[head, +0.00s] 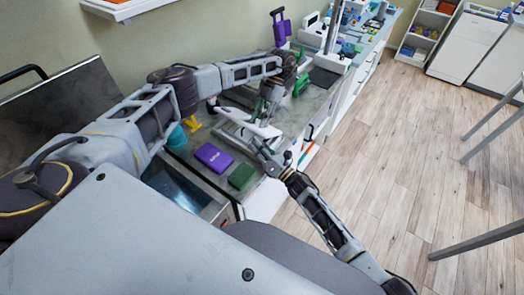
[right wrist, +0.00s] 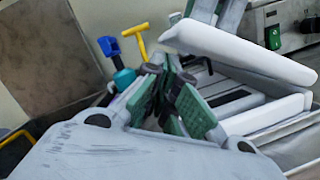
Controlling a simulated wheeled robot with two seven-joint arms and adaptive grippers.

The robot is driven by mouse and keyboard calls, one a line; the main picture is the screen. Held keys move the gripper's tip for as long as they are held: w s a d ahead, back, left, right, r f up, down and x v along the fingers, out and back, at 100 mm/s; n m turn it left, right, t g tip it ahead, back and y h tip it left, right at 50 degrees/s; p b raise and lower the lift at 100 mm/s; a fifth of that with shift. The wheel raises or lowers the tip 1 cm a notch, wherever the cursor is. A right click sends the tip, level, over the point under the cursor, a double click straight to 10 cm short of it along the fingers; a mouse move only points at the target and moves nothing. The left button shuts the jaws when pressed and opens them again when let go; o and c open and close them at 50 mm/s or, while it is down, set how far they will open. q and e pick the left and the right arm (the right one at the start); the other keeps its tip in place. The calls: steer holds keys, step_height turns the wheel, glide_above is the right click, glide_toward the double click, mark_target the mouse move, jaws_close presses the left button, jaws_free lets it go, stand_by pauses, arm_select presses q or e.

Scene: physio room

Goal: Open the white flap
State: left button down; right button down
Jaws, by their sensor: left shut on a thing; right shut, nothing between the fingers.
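The white flap (head: 254,128) is a long pale panel on a device on the counter. In the right wrist view the flap (right wrist: 240,55) is tilted up, with a gap over the pale body below it. My left gripper (head: 264,108) is shut on the flap at its far side; its fingertips are partly hidden. My right gripper (head: 266,151) is shut and empty, nearer the counter's front and just below the flap. Its green-padded fingers (right wrist: 168,98) show in the right wrist view, in front of the device and apart from the flap.
A metal basin (head: 180,187) lies nearer me.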

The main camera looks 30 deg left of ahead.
steer(key=shift+x, duration=1.05)
arm_select(q)
steer(key=shift+f, duration=0.1)
arm_select(e)
steer(key=shift+w+r, duration=0.6)
steer(key=shift+r, duration=0.35)
arm_select(q)
steer(key=c, duration=1.1)
jaws_free()
steer(key=shift+s+f, duration=0.1)
arm_select(e)
steer(key=shift+r, duration=0.15)
